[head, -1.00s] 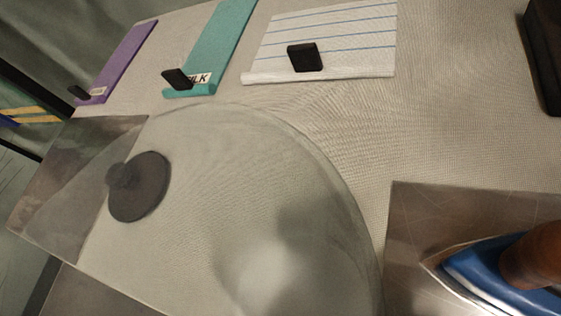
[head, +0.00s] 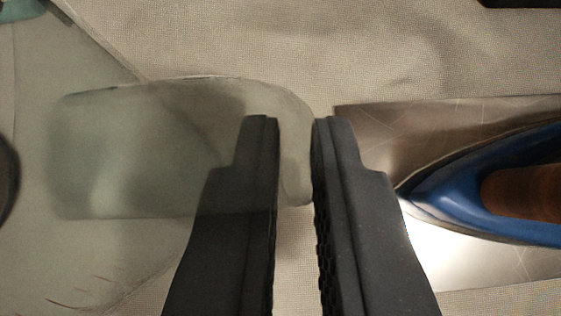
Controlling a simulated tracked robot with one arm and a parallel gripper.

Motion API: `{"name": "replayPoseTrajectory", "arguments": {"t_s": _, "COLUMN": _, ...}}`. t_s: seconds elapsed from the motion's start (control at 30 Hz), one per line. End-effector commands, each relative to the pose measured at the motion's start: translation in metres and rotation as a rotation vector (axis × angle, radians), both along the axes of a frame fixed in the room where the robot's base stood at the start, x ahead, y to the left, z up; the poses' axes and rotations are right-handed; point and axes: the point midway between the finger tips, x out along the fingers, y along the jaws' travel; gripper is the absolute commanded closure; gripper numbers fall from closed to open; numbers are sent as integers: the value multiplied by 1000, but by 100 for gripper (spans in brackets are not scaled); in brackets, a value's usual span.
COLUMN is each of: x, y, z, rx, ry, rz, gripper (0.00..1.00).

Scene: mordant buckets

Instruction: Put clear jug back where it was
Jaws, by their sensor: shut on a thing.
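The clear jug (head: 140,150) is a see-through, greyish shape left of centre in the head view. Its right end reaches between the fingertips of my gripper (head: 296,125). My gripper is shut on this end, with a narrow gap between the black fingers that the clear part fills. The jug's outline is faint, and I cannot tell whether it touches the surface below.
A large clear round thing (head: 25,265) lies at the left, behind the jug, with a dark knob (head: 6,178) at the edge. A blue iron (head: 450,205) with a brown handle stands on a metal plate (head: 400,125) close right of my gripper.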

Motion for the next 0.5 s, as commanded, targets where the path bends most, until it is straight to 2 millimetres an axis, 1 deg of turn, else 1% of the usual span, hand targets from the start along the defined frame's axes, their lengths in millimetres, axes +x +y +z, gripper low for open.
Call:
{"name": "replayPoseTrajectory", "arguments": {"t_s": 0.03, "x": -1, "y": 0, "z": -8, "rx": -2, "ry": 2, "rz": 1, "gripper": 100}}
{"name": "replayPoseTrajectory", "arguments": {"t_s": 0.13, "x": -1, "y": 0, "z": -17, "rx": -1, "ry": 1, "rz": 0, "gripper": 100}}
{"name": "replayPoseTrajectory", "arguments": {"t_s": 0.5, "x": 0, "y": 0, "z": -20, "rx": 1, "ry": -2, "rz": 0, "gripper": 100}}
